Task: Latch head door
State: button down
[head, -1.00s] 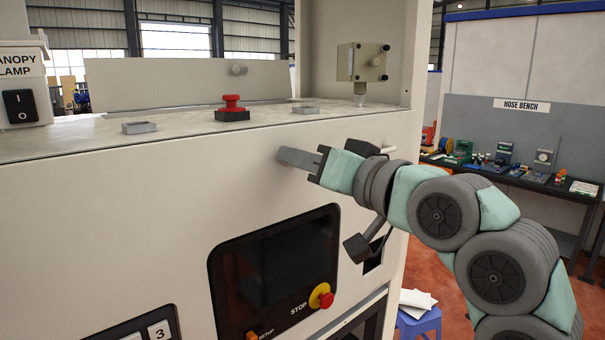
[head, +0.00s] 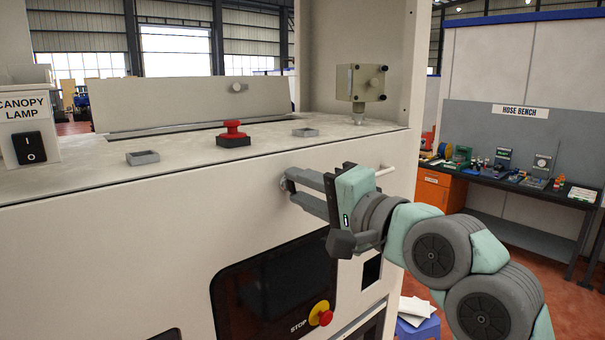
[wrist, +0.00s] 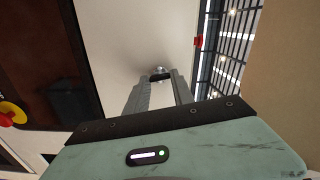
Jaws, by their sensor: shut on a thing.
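The head door appears to be the large cream front panel (head: 140,245) of the dispenser; it looks flush with the body. A small metallic latch knob (wrist: 159,70) stands out from the panel between my fingertips in the wrist view. In the head view it is mostly hidden by the fingertips, just below the panel's top edge. My gripper (head: 287,185) reaches in from the right, with its fingers shut on the latch knob; the wrist view also shows the gripper (wrist: 159,78). The latch's exact turn cannot be told.
A dark screen panel with a red-and-yellow STOP button (head: 321,313) lies below my gripper. The hose bench (head: 520,180) is far right.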

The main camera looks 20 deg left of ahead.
jog(key=shift+r+m+p, duration=0.1)
jog(key=shift+m+p, duration=1.05)
jog(key=shift+m, duration=0.05)
jog(key=c, duration=1.1)
grip_release()
jog(key=b+v, duration=0.1)
jog(key=v, duration=0.9)
jog(key=shift+s+d+b, duration=0.1)
jog(key=shift+d+b, duration=0.3)
